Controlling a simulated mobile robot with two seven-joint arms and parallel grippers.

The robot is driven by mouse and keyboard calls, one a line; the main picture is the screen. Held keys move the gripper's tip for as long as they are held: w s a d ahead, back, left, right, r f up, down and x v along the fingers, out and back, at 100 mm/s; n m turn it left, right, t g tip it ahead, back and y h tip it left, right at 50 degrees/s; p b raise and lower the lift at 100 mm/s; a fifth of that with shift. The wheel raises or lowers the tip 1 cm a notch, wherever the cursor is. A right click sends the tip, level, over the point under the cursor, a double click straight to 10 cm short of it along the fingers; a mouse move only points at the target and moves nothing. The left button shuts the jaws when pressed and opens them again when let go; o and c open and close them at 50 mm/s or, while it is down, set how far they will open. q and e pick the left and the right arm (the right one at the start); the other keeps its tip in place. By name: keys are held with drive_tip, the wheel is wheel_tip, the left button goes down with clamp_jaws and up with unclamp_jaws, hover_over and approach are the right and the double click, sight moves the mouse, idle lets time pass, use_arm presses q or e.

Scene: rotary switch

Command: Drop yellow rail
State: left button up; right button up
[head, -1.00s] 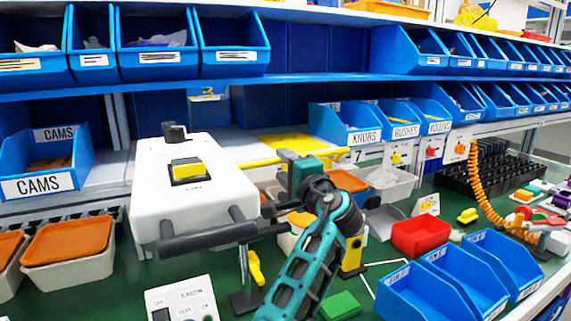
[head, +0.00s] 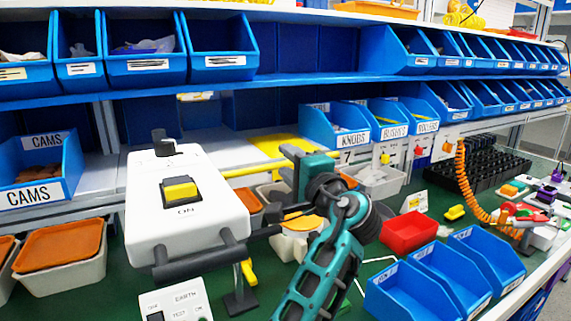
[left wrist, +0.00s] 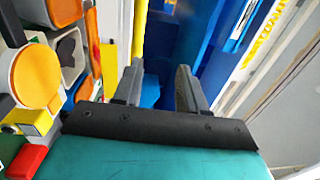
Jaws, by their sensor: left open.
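The yellow rail (head: 255,168) runs roughly level behind the white box, at the edge of the middle shelf. Its right part is hidden behind my left gripper (head: 292,154). In the left wrist view a long thin yellow bar (left wrist: 139,32) runs down toward the left finger. I cannot tell whether it touches that finger. The two dark fingers of the left gripper (left wrist: 160,75) are apart in that view, with nothing clearly held between them. My right gripper is not in view.
A white box (head: 185,215) with a yellow ON switch and black handle stands close in front. Blue bins (head: 335,127) line the shelf behind. A red tray (head: 409,232) and blue trays (head: 412,290) stand on the green bench to the right.

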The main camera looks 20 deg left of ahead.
use_arm(q)
drive_tip(key=s+d+r, duration=0.3)
drive_tip(key=d, duration=0.1)
drive_tip(key=shift+s+r, duration=0.3)
drive_tip(key=shift+s, duration=0.1)
idle(0.4)
drive_tip(key=shift+d, duration=0.1)
drive_tip(key=r+b+v, duration=0.1)
drive_tip(key=v, duration=1.2)
drive_tip(key=shift+f, duration=0.5)
drive_tip(key=shift+w, duration=0.15)
